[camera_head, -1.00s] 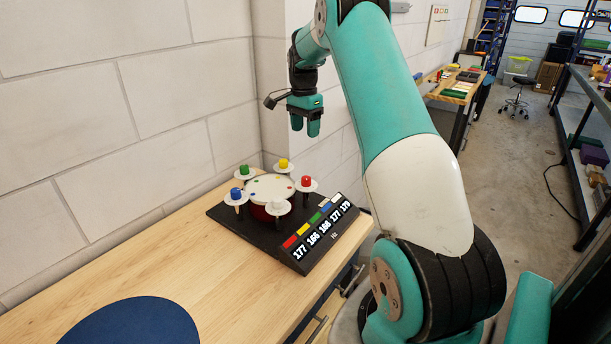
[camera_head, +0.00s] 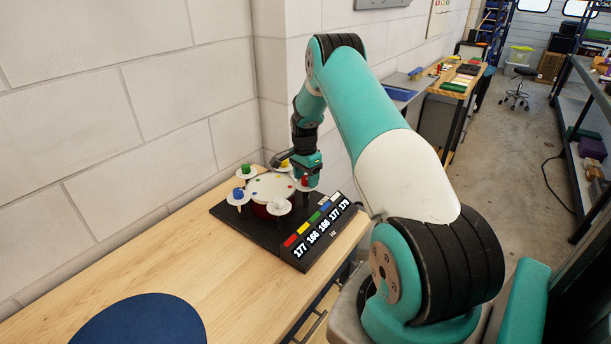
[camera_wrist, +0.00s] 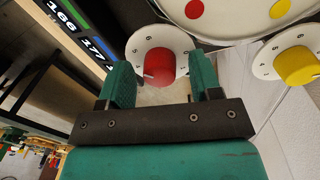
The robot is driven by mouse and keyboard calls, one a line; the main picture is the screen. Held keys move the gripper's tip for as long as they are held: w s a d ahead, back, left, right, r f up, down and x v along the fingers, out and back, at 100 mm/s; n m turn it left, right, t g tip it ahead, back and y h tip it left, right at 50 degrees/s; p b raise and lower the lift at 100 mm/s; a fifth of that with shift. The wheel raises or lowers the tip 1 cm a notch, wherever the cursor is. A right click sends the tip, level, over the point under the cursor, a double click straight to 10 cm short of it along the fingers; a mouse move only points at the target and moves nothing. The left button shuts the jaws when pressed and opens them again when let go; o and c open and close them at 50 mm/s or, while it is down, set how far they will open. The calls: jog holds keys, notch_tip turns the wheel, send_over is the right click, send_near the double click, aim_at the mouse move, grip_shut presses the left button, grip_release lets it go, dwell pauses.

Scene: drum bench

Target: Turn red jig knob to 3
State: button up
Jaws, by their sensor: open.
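The red knob (camera_wrist: 160,66) sits on a white numbered dial (camera_wrist: 183,43) in the wrist view. In the head view the red knob (camera_head: 305,181) shows at the right side of the jig, partly hidden by my gripper. My gripper (camera_wrist: 162,82) is open, with one green finger on each side of the red knob in the picture. I cannot tell whether either finger touches it. The white drum (camera_head: 268,188) stands in the middle of the black jig base (camera_head: 240,229). The knob's exact number setting is not readable.
Around the drum are a yellow knob (camera_wrist: 297,65), a green knob (camera_head: 246,168), a blue knob (camera_head: 238,193) and a white knob (camera_head: 279,206). A display (camera_head: 319,226) shows Hz numbers. A blue round mat (camera_head: 140,322) lies on the wooden bench (camera_head: 235,290). A wall stands behind.

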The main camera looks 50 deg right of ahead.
jog(key=c, duration=0.9)
jog(key=shift+c, duration=0.2)
jog(key=shift+n+b, duration=0.4)
jog(key=shift+b, duration=0.05)
jog(key=n+b, duration=0.2)
jog(key=shift+f+n, duration=0.15)
jog(key=shift+n, duration=0.25)
jog(key=n+b, duration=0.2)
jog(key=n, duration=0.2)
jog(key=shift+n, duration=0.3)
jog(key=n+b, duration=0.1)
jog(key=n, duration=0.3)
jog(key=shift+n+b, duration=0.3)
jog(key=shift+b, duration=0.1)
jog(key=n, duration=0.2)
jog(key=n+b, duration=0.1)
jog(key=n, duration=0.1)
jog(key=shift+r+n+t+h, duration=0.2)
jog(key=shift+n+t+h, duration=0.1)
